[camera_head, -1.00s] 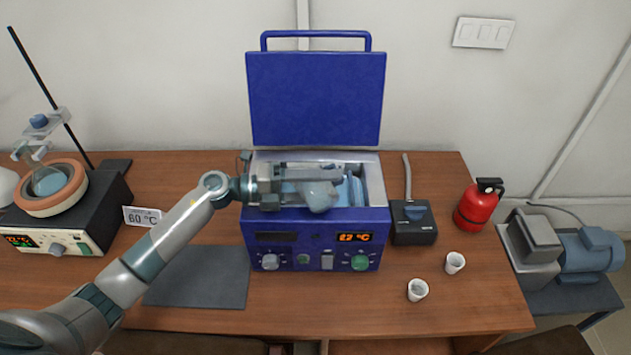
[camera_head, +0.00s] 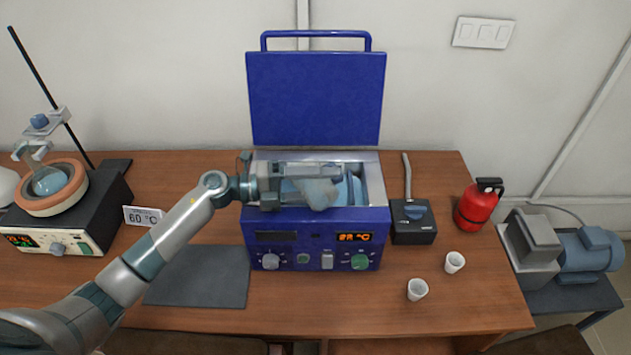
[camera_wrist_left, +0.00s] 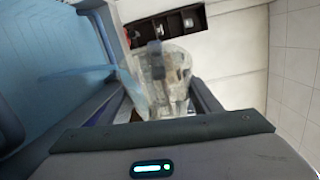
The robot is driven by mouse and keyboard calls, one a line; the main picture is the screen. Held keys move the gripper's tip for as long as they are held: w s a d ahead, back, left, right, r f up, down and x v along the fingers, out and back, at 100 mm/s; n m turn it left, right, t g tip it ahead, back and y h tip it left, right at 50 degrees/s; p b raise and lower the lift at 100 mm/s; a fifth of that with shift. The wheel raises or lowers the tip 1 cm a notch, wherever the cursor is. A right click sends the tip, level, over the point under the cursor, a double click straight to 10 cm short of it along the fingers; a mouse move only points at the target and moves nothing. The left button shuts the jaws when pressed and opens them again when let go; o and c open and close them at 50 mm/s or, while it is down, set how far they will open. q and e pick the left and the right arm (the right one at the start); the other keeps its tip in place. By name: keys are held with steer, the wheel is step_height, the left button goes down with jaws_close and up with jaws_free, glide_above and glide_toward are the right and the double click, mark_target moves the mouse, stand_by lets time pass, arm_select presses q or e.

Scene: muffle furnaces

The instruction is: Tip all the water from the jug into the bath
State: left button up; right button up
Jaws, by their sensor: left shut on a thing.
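The bath (camera_head: 373,182) is a blue box with an open metal-rimmed tank, its blue lid (camera_head: 315,98) raised behind it. My left gripper (camera_head: 318,178) reaches in from the left and lies across the opening, shut on the jug. In the left wrist view the clear jug (camera_wrist_left: 160,82) sits between the fingers and looks tilted. A pale blue translucent streak extends left from its rim, apparently water. In the head view the jug is largely covered by the gripper. How much water is left inside cannot be told. My right gripper is not in view.
A black box with an upright lever (camera_head: 413,222) stands right of the bath. A heater with a flask (camera_head: 65,212) stands left. A dark mat (camera_head: 200,277) lies in front.

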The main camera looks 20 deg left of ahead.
arm_select(q)
steer(key=shift+s+a, duration=0.45)
steer(key=shift+w+d, duration=0.95)
steer(key=shift+s+a, duration=0.15)
steer(key=shift+a, duration=0.05)
steer(key=shift+s+a+r+n, duration=0.3)
steer(key=shift+a+n, duration=0.15)
steer(key=shift+n, duration=0.05)
